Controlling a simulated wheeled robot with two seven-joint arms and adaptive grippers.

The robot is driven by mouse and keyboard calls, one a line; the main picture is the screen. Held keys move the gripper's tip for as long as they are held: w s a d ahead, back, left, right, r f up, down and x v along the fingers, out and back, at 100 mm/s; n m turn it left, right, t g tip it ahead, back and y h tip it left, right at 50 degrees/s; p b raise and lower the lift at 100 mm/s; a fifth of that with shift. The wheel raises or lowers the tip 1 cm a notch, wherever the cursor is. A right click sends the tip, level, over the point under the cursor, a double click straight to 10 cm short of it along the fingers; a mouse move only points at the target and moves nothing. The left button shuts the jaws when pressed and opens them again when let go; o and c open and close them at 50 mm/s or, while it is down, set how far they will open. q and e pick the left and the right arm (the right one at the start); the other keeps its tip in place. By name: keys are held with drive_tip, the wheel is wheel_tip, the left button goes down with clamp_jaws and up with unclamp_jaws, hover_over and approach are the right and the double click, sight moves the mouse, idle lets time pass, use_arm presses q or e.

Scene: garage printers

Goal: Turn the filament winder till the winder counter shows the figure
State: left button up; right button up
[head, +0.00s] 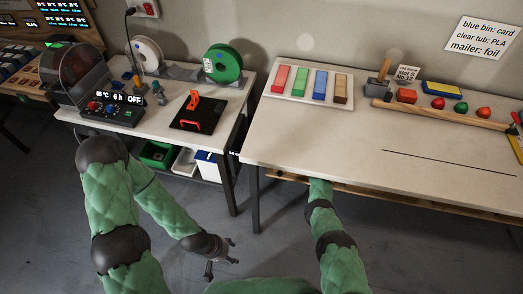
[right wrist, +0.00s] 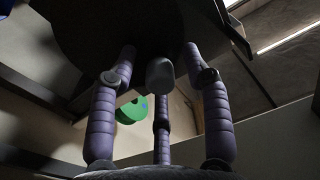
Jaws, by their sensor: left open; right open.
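On the left table, a white spool (head: 148,55) and a green spool (head: 222,64) stand upright on grey stands at the back. They may belong to the filament winder; I cannot tell for sure. I cannot make out a winder counter. My left gripper (head: 222,262) is open and empty, low above the floor in front of the left table. My right arm goes under the right table's front edge, which hides its gripper in the head view. In the right wrist view my right gripper (right wrist: 160,58) is open, with a dark shape beyond it and the green spool (right wrist: 131,109) farther off.
A domed machine (head: 102,100) reads "65 °C 6 h OFF". A black plate with an orange part (head: 192,115) lies beside it. Bins (head: 157,154) sit below. The right table (head: 310,135) holds coloured bars on a tray (head: 270,92) and is bare at its front.

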clamp_jaws()
drive_tip(key=shift+w+d+r+m+b, duration=0.1)
drive_tip(key=shift+w+m+b, duration=0.2)
drive_tip(key=shift+m, duration=0.3)
unclamp_jaws()
drive_tip(key=v, duration=1.2)
